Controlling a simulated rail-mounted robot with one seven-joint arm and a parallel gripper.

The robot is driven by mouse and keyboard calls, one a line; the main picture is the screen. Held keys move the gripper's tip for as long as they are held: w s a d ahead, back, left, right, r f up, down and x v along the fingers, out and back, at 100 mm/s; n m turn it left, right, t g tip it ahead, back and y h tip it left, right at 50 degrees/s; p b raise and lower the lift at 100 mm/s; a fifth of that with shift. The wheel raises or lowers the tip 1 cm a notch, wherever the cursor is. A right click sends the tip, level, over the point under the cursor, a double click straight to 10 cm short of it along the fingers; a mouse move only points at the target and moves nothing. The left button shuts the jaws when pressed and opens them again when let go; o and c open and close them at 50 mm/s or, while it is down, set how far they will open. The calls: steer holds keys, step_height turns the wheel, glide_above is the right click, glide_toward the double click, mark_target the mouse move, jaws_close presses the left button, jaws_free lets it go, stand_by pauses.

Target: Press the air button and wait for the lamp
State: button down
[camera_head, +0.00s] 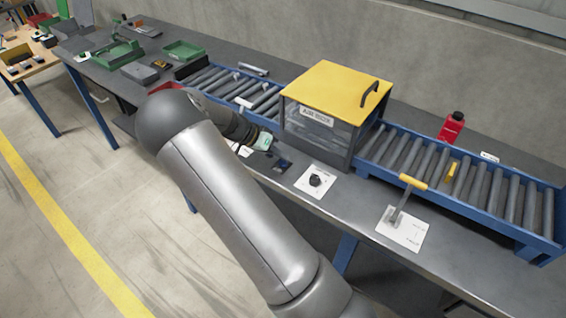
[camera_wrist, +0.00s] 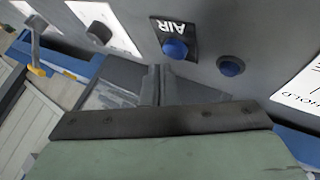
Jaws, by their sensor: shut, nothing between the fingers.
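The air button (camera_wrist: 175,50) is a blue dome on a black plate marked AIR in the wrist view. Its dark plate shows small in the head view (camera_head: 283,164), in front of the air box (camera_head: 318,118). A second blue dome (camera_wrist: 230,66) in a dark ring sits right of the plate in the wrist view. It looks unlit; whether it is the lamp I cannot tell. My gripper (camera_wrist: 160,72) is shut and empty, its fingertips just below the AIR plate in the picture. It also shows in the head view (camera_head: 266,141), left of the plate. Its height above the bench is unclear.
A black knob (camera_head: 316,180) on a white plate and a yellow-handled lever (camera_head: 404,193) stand to the right along the bench. A roller conveyor (camera_head: 480,190) runs behind. A white card (camera_wrist: 302,88) lies at the wrist view's right edge. A red bottle (camera_head: 452,127) stands behind the conveyor.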

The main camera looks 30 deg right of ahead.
mark_target(279, 163)
steer(key=shift+f+b, duration=0.35)
steer(key=shift+f+b, duration=0.4)
steer(key=shift+f, duration=0.05)
stand_by(0.5)
stand_by(0.4)
steer(key=shift+r+p, duration=0.35)
steer(key=shift+r, duration=0.5)
steer(key=shift+r+p, duration=1.2)
steer(key=shift+r, duration=1.4)
steer(key=shift+f, duration=0.1)
